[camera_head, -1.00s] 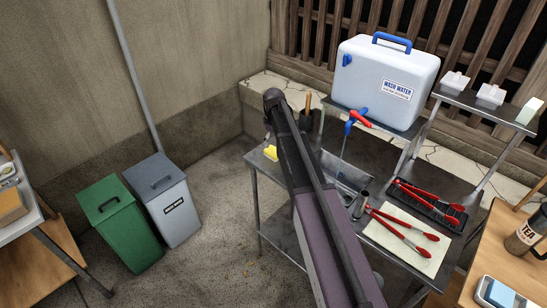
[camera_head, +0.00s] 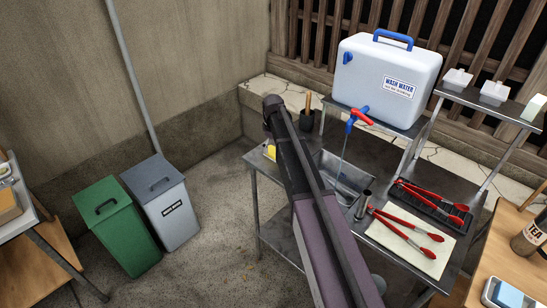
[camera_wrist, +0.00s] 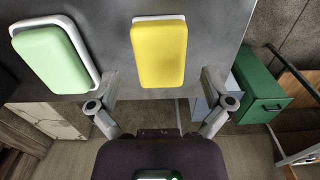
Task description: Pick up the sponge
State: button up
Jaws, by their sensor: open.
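A yellow sponge-like block (camera_wrist: 160,52) lies on a white dish on the metal table in the wrist view. In the head view, part of the yellow block (camera_head: 270,153) shows at the table's left edge, partly covered by my arm. A pale green block (camera_wrist: 50,60) lies on another white dish to its left. My gripper (camera_wrist: 160,82) is open and empty, its fingers on either side of the yellow block's near end with gaps on both sides. I cannot tell its height above the table.
A steel sink basin (camera_head: 345,178) with a blue and red tap is right of my arm. A dark holder (camera_head: 307,120) stands behind. Red tongs (camera_head: 430,194) lie farther right. A green bin (camera_head: 117,227) and grey bin (camera_head: 166,205) stand on the floor left.

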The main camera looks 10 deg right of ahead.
jog(key=shift+f+b, duration=0.95)
jog(key=shift+f, duration=0.3)
jog(key=c, duration=0.9)
jog(key=shift+r, duration=0.15)
notch_tip(320, 180, up, 3)
jog(key=p, duration=0.3)
jog(key=shift+r+p, duration=0.15)
jog(key=shift+p, duration=0.15)
jog(key=shift+s+r, duration=0.2)
jog(key=shift+s, duration=0.15)
jog(key=s, duration=0.5)
jog(key=s+p, duration=0.1)
jog(key=s, duration=0.4)
jog(key=s+r, duration=0.1)
jog(key=s, duration=0.4)
jog(key=shift+s+d, duration=0.2)
